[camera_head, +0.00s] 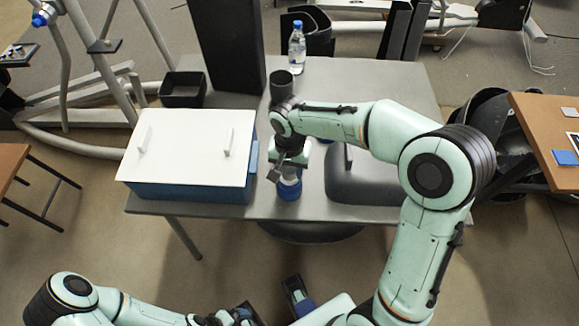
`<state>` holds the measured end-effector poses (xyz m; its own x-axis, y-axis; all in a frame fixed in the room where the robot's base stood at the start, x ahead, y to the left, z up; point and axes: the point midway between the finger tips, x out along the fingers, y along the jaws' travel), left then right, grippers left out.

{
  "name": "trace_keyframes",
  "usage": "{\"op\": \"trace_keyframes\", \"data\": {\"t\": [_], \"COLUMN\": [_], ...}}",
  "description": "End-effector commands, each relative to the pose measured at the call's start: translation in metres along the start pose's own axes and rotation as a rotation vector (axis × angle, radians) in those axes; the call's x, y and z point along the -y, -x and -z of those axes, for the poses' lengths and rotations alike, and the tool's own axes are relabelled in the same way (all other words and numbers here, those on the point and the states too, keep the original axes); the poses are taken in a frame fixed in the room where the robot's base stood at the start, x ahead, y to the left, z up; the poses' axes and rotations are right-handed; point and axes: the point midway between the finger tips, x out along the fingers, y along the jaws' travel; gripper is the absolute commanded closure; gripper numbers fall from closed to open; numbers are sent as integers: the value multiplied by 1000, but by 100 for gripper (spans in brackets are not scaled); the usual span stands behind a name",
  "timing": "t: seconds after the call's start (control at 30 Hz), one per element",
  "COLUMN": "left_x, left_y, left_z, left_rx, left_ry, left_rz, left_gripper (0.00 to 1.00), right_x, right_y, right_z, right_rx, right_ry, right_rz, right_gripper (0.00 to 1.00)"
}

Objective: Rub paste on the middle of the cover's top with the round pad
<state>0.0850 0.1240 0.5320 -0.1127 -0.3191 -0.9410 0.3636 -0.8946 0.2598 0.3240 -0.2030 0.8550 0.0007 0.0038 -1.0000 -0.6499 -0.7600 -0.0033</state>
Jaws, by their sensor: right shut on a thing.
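The white cover (188,166) lies on a blue box (190,191) at the table's left. Two pale handles stand on it, near its left and right ends; its middle looks bare. My left gripper (268,306) is low at the bottom edge, away from the table, partly cut off.
A water bottle (297,48) stands at the back of the grey table (395,90). A black open bin (183,89) and a dark upright column (228,45) are behind the box. A dark grey shape (362,182) lies right of my right gripper.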

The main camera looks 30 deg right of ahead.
Motion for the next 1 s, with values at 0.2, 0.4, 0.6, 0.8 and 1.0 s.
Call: {"op": "trace_keyframes", "data": {"t": [0.2,0.4,0.6,0.8,1.0], "left_x": [1,1,2,2,2], "left_y": [-2,-4,-5,-5,-6], "left_z": [0,0,0,0,0], "left_rx": [1,1,2,2,2], "left_ry": [0,0,0,0,1], "left_rz": [0,0,0,1,1], "left_gripper": [4,4,4,4,4], "right_x": [0,0,0,0,0], "right_y": [-3,-6,-7,-7,-8], "right_z": [0,0,0,0,0], "right_rx": [0,0,0,0,0], "right_ry": [0,0,0,0,1], "right_rz": [0,0,0,0,0], "right_gripper": [80,80,80,80,80]}}
